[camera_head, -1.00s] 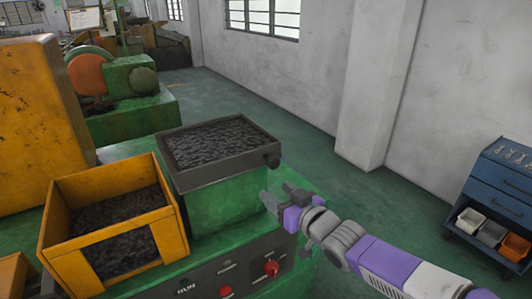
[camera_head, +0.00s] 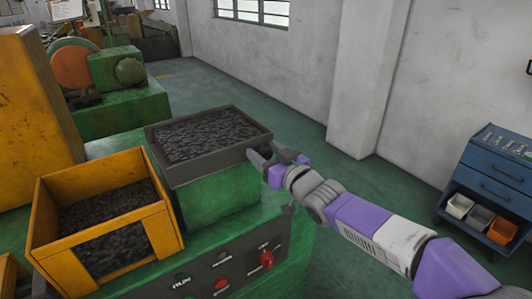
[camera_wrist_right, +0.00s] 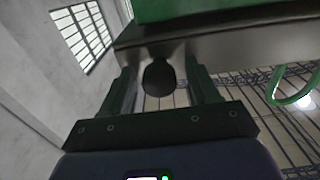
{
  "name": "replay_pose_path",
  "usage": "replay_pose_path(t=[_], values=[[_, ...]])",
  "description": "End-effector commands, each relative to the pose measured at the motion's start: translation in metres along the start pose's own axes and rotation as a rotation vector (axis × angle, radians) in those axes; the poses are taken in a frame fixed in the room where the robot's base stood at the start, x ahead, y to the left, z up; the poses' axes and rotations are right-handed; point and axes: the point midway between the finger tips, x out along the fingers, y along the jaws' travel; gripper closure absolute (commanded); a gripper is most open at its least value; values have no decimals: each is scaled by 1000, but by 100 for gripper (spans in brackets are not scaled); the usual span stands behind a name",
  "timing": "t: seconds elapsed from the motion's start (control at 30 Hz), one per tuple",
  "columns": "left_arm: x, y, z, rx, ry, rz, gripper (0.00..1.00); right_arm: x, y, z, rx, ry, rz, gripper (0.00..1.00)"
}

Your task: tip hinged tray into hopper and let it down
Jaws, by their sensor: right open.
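The dark grey tray (camera_head: 163,174), full of dark small pieces, lies level on a green block beside the hopper. The hopper (camera_head: 160,232) is a yellow open box with dark pieces inside, left of the tray. My right gripper (camera_head: 273,156) is at the tray's right end, open. In the right wrist view the tray's dark side (camera_wrist_right: 240,48) crosses the top, and its round black knob (camera_wrist_right: 159,77) sits between the two open fingers, with gaps on both sides. In the head view my gripper hides the knob. My left gripper is not seen.
A panel with red knobs (camera_head: 266,259) is on the green machine's front, below the tray. A blue cabinet (camera_head: 491,178) with small bins stands at the right. A wall pillar (camera_head: 368,80) is behind. Open green floor lies between machine and cabinet.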

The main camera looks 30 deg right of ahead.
Motion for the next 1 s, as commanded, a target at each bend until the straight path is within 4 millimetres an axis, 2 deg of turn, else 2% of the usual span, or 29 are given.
replay_pose_path(t=[0.23,0.63,0.87,1.0], values=[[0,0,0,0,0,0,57,1,0,0,0,1,0,40],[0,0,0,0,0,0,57,0,0,0,1,0,0,100],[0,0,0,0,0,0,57,1,-1,-1,-2,0,-2,100],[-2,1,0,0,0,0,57,5,-8,-7,-25,1,-15,100]])
